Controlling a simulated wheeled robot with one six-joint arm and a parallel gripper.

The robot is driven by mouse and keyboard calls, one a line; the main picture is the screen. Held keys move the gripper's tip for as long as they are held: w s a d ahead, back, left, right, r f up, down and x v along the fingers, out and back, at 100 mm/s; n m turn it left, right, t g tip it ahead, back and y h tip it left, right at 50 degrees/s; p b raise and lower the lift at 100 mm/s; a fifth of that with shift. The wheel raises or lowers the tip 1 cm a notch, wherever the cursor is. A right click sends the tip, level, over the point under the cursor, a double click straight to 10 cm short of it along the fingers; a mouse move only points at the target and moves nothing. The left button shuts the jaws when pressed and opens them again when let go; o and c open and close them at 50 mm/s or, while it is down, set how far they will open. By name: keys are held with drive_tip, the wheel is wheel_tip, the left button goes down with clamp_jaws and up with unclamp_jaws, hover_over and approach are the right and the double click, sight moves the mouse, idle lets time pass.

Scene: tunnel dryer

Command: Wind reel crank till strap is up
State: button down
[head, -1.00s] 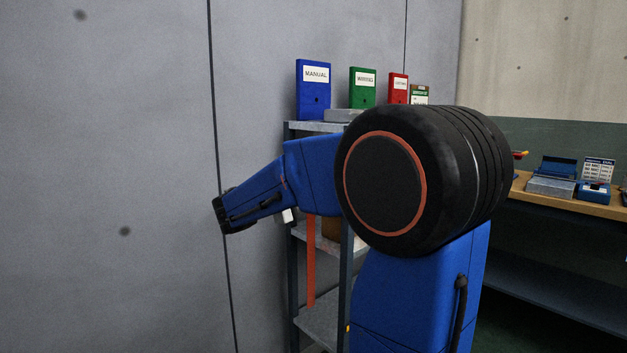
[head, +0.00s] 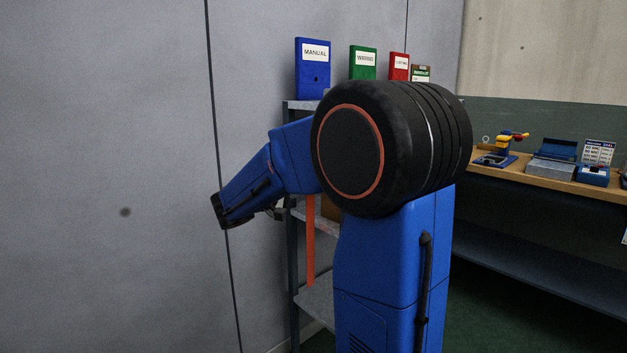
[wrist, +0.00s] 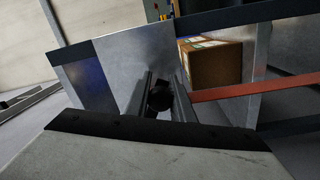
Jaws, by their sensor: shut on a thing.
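An orange-red strap (head: 310,242) hangs down in front of the grey shelf rack in the head view, below my arm. It also crosses the right side of the wrist view (wrist: 245,89) as a flat band. My gripper (wrist: 161,96) shows its two grey fingers in the wrist view, shut on a small black knob (wrist: 159,97), which I take for the crank's grip. The reel's body and the rest of the crank are not clear in either view. My blue arm hides the strap's upper end in the head view.
The rack (head: 292,290) carries a blue manual (head: 313,68), a green binder (head: 362,62) and a red binder (head: 399,66) on top. A cardboard box (wrist: 212,64) is close to the strap. A workbench (head: 545,184) with several items stands at right.

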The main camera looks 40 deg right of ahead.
idle(0.4)
drive_tip(key=c, duration=1.5)
unclamp_jaws()
drive_tip(key=shift+c, duration=0.2)
drive_tip(key=shift+a, duration=0.15)
drive_tip(key=a+f, duration=0.1)
drive_tip(key=a, duration=1.6)
